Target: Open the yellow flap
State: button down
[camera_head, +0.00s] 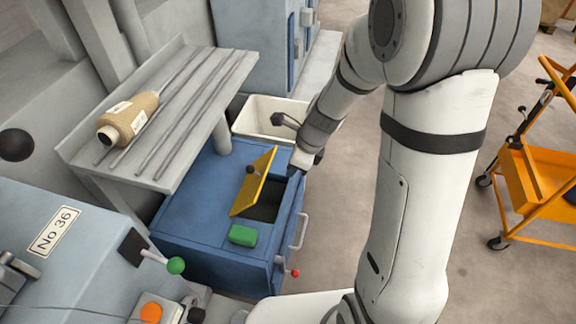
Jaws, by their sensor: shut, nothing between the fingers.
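The yellow flap (254,183) stands tilted up on top of the blue cabinet (195,207), with a dark knob on its face. A dark opening (262,211) shows beside the flap, on its right. My gripper (293,168) is at the cabinet's far right corner, to the right of the flap and apart from it. Its fingers are small and dark here and look shut and empty. The fingertips are partly lost against the blue cabinet edge.
A green block (243,235) sits on the cabinet near the opening. A white bin (262,112) is behind. An orange cart (540,185) stands at the right, with open floor between.

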aim_at(250, 171)
jog(key=b+x, duration=0.2)
jog(key=x, duration=0.6)
jog(key=shift+d+b, duration=0.1)
jog(key=shift+b, duration=0.2)
jog(key=a+r, duration=0.1)
jog(key=w+a+r+p, duration=0.1)
jog(key=r, duration=0.1)
jog(key=shift+a+r+p, duration=0.15)
jog(key=shift+a+p, duration=0.15)
jog(key=shift+a, duration=0.1)
jog(key=shift+r, duration=0.1)
jog(key=a+r+p, duration=0.1)
jog(key=a+p, duration=0.1)
jog(key=p, duration=0.1)
jog(key=w+a+r+p, duration=0.1)
jog(key=a+r+p, duration=0.1)
jog(key=p, duration=0.1)
jog(key=shift+w, duration=0.2)
jog(key=shift+w+a+p, duration=0.2)
jog(key=shift+a+p, duration=0.15)
jog(key=shift+a, duration=0.2)
